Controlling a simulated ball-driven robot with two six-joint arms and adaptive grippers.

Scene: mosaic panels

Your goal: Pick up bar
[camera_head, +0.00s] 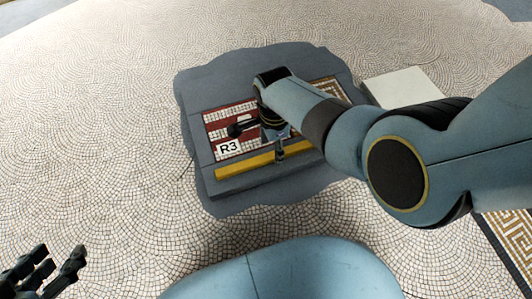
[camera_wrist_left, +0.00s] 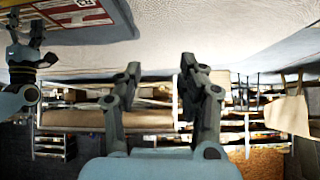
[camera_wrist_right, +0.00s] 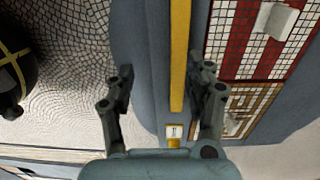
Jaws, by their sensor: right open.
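The yellow bar (camera_head: 242,165) lies along the near edge of a grey stone slab with mosaic panels. In the right wrist view the bar (camera_wrist_right: 180,50) runs up from between my right fingers. My right gripper (camera_head: 279,148) is open over the bar's right part, which its finger partly hides. In the right wrist view the bar sits closer to the right finger of the right gripper (camera_wrist_right: 161,67). I cannot tell how high the fingers are above it. My left gripper (camera_head: 62,263) is open and empty at the lower left, far from the slab; its own view shows it (camera_wrist_left: 160,68).
The grey slab (camera_head: 205,90) carries a red and white mosaic panel (camera_head: 222,132) with an R3 label (camera_head: 229,149) and a brown patterned panel (camera_head: 330,89). A white slab (camera_head: 403,88) lies behind my right arm. The tiled floor at left is clear.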

